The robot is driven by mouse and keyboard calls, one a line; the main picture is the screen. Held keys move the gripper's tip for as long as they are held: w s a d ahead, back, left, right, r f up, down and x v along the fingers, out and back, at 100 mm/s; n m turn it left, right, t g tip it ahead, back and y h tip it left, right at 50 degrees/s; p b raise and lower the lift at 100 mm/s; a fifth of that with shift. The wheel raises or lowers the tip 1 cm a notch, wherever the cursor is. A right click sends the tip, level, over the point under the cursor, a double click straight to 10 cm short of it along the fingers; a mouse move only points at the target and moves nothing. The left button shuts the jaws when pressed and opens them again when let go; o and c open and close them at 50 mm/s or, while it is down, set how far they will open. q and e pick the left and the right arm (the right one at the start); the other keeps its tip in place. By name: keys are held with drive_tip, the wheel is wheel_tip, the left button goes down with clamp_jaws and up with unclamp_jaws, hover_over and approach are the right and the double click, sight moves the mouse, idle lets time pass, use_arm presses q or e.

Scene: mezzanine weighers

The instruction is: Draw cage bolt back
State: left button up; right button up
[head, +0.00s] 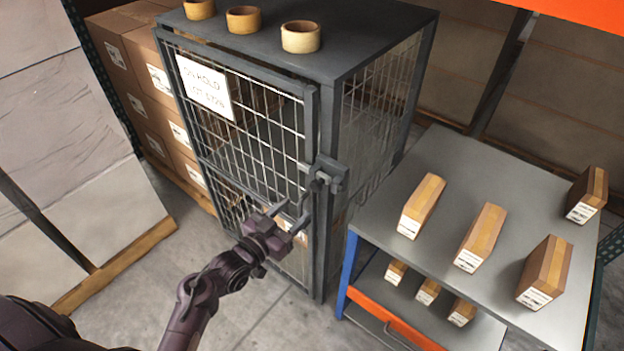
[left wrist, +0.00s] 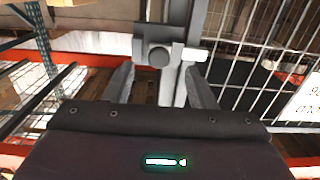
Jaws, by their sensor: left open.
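A grey wire-mesh cage (head: 325,75) stands in the middle of the head view, its door (head: 245,130) shut. The cage bolt (head: 325,176) sits on the door's right edge, at the frame post. In the left wrist view the bolt (left wrist: 195,54) shows as a light bar beside a grey block with a round knob (left wrist: 159,57). My left gripper (head: 291,213) is open and empty, in front of the door, just below and left of the bolt. In the left wrist view its two fingers stand either side of the knob, seemingly short of it. My right gripper is out of view.
A grey-topped cart (head: 390,190) with several small boxes stands right of the cage. Three round tan cups (head: 300,37) sit on the cage top. Stacked cartons (head: 125,65) and a wrapped pallet load (head: 70,150) stand to the left. Floor (head: 200,235) before the door is clear.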

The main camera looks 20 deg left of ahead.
sight(315, 188)
use_arm(q)
drive_tip(key=x, duration=0.2)
drive_tip(key=r+p+x, duration=0.1)
drive_tip(key=x, duration=0.2)
drive_tip(key=p+x, duration=0.1)
drive_tip(key=x, duration=0.1)
drive_tip(key=shift+w+d+r, duration=0.1)
drive_tip(key=shift+w+r, duration=0.25)
drive_tip(key=shift+r, duration=0.05)
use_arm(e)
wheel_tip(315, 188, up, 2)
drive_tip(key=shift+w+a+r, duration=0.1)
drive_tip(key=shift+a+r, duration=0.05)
use_arm(q)
drive_tip(key=shift+d, duration=0.1)
clamp_jaws()
